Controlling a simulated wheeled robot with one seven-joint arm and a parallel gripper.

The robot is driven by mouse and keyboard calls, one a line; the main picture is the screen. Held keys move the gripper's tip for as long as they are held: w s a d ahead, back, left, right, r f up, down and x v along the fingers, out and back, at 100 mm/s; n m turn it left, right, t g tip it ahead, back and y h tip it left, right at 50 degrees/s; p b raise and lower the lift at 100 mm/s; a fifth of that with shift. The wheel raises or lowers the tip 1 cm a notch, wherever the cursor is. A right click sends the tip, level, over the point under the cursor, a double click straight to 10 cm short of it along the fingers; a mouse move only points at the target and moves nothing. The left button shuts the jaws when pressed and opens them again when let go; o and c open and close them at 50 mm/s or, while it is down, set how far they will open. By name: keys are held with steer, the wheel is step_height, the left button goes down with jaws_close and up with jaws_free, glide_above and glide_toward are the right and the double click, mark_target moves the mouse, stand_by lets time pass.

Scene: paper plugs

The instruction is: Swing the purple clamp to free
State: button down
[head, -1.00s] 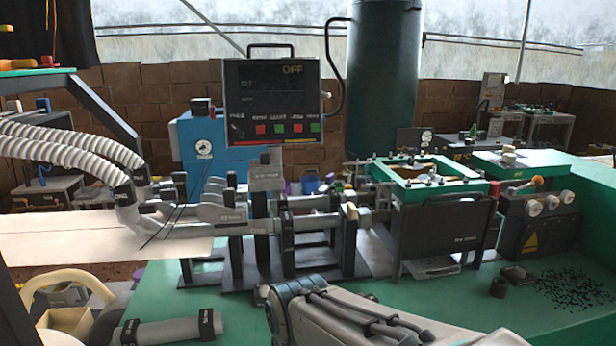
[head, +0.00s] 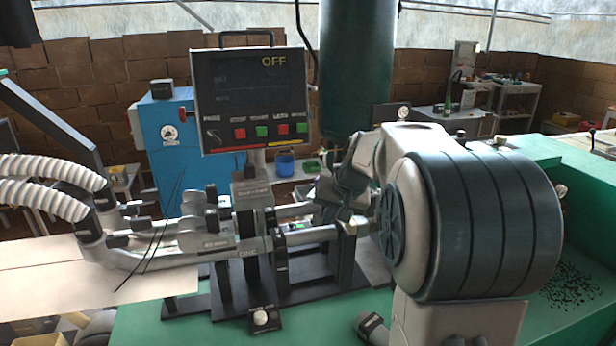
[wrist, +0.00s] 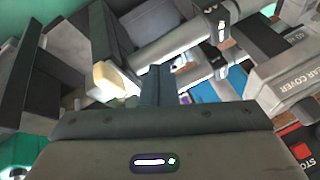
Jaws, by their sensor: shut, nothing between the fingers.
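My gripper (wrist: 154,76) shows in the wrist view with its dark fingers together and nothing held. In the head view my gripper (head: 328,188) is over the right part of the tube machine (head: 290,238), partly behind my arm. I cannot clearly make out the purple clamp in either current view; my arm and gripper hide part of the machine there. In the wrist view a pale block (wrist: 112,80) and a grey cylinder (wrist: 175,42) lie close beyond the fingers. I cannot tell whether the fingers touch anything.
A control panel (head: 252,95) reading OFF stands behind the machine. White ribbed hoses (head: 50,180) join at the left. A grey cover (wrist: 290,80) and a red stop button (wrist: 300,138) are at the right of the wrist view. A blue cabinet (head: 165,140) stands behind.

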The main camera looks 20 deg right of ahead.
steer(key=w+d+r+m+t+p, duration=0.2)
steer(key=w+d+r+p, duration=0.15)
steer(key=w+d, duration=0.65)
steer(key=shift+w+a+f+p, duration=0.4)
steer(key=shift+w+a+f, duration=0.3)
steer(key=shift+w+f, duration=0.65)
steer(key=shift+w+a+f+p, duration=0.4)
steer(key=shift+w+a+f, duration=0.35)
steer(key=shift+w+f, duration=0.6)
steer(key=shift+w+a+f+p, duration=0.4)
steer(key=shift+w+a+f, duration=0.3)
steer(key=shift+w+f, duration=0.65)
steer(key=shift+w+r+m, duration=0.2)
steer(key=shift+r+m, duration=0.1)
